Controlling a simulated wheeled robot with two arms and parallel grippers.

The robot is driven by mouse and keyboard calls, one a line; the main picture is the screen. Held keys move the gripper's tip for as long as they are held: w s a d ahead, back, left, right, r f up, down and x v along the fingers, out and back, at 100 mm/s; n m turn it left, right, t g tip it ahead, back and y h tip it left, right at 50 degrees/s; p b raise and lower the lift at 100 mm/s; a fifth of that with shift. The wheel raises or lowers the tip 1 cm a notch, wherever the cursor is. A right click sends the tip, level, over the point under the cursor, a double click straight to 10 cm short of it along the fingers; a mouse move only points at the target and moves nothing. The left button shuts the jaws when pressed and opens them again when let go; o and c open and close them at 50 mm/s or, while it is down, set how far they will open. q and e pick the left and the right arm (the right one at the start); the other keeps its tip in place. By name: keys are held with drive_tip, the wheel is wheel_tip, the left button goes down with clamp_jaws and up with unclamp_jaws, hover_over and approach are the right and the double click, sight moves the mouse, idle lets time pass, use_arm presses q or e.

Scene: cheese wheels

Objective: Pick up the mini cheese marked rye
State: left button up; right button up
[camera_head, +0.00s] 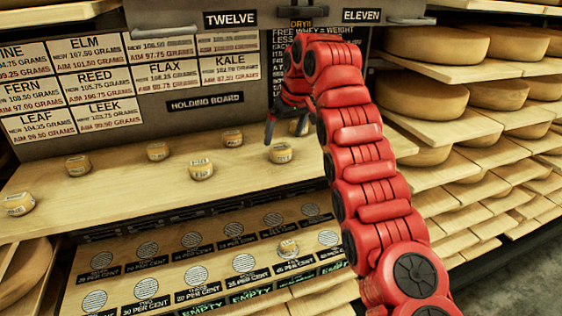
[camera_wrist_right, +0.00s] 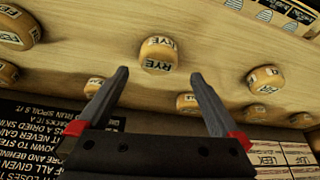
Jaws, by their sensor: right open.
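The mini cheese marked RYE (camera_wrist_right: 158,54) is a small yellow wheel with white labels on its top and side. It stands on the wooden board just beyond my right fingertips, centred between them in the right wrist view. In the head view I take it to be the cheese (camera_head: 281,153) just below my right gripper (camera_head: 285,130); its label is too small to read there. My right gripper is open and empty, and its fingers (camera_wrist_right: 160,76) are apart from the cheese. My left gripper is not in view.
Several other mini cheeses stand on the same board (camera_head: 110,205), including one behind-left (camera_head: 232,137) and one front-left (camera_head: 200,168). A label wall (camera_head: 205,98) rises behind. A lower rack (camera_head: 180,270) with round grilles lies in front. Shelves of big wheels (camera_head: 455,100) stand right.

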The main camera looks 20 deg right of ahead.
sight(281, 148)
drive_tip(key=shift+x, duration=1)
drive_tip(key=shift+w+f+p, duration=0.2)
drive_tip(key=shift+f+p, duration=0.25)
drive_tip(key=shift+f, duration=0.1)
drive_tip(key=p+x, duration=0.1)
drive_tip(key=x, duration=0.2)
drive_tip(key=shift+f, duration=0.25)
drive_tip(key=c, duration=1.4)
drive_tip(key=shift+r, duration=0.1)
